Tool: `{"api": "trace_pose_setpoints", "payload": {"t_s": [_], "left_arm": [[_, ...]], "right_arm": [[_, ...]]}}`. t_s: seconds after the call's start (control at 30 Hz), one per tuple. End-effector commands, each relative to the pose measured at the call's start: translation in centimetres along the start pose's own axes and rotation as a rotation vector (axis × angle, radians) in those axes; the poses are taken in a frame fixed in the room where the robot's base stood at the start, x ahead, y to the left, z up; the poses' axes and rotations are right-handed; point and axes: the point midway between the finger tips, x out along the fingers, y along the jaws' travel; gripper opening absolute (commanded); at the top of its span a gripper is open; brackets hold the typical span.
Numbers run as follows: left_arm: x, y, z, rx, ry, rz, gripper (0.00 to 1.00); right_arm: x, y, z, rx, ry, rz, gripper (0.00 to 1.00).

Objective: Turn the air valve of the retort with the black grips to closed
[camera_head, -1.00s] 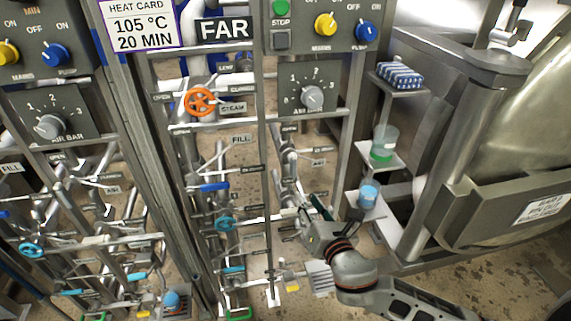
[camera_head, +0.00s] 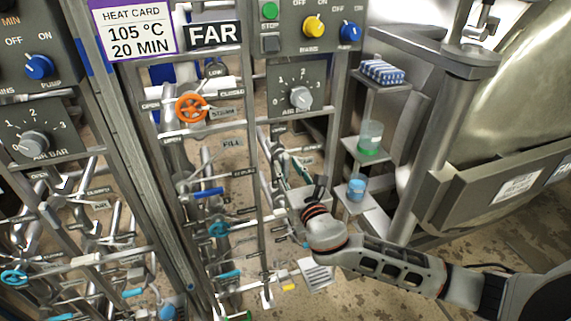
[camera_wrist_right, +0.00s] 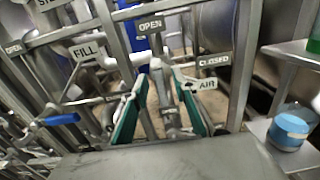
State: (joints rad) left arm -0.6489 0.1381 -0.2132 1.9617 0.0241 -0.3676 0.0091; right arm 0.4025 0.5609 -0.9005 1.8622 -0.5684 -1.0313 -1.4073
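In the right wrist view an AIR plate (camera_wrist_right: 207,84) hangs beside the pipework, with an OPEN plate (camera_wrist_right: 150,26) above and a CLOSED plate (camera_wrist_right: 214,59) to the right. A grey metal valve part (camera_wrist_right: 167,95) stands between the teal-padded fingers of my right gripper (camera_wrist_right: 160,78). The fingers are apart on either side of it, and contact is not clear. In the head view my right gripper (camera_head: 290,177) reaches into the pipe frame below the right AIR BAR dial (camera_head: 300,97). The wrist hides part of the valve there. No black grip can be made out. My left gripper is out of view.
A FILL plate (camera_wrist_right: 87,51) and a blue lever (camera_wrist_right: 61,119) lie left of the gripper. A steel post stands close on the right, then a shelf with a blue cup (camera_head: 356,188). An orange STEAM handwheel (camera_head: 192,108) is up left.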

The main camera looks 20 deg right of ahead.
Motion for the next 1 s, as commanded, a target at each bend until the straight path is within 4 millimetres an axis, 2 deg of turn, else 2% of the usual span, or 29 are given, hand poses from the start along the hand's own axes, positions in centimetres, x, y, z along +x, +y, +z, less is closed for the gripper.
{"api": "trace_pose_setpoints", "payload": {"t_s": [0.2, 0.5, 0.6, 1.0], "left_arm": [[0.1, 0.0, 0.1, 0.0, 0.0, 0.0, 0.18], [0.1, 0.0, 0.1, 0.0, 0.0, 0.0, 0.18], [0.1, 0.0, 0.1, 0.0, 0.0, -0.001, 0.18], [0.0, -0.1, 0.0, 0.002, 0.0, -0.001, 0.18]], "right_arm": [[1.9, 0.0, 0.0, 0.001, 0.0, 0.0, 0.28], [2.1, 0.0, -0.1, 0.001, 0.002, 0.0, 0.28], [2.1, 0.0, -0.1, 0.001, 0.001, 0.0, 0.02], [2.1, 0.0, -0.1, 0.028, 0.002, 0.001, 0.0]]}}
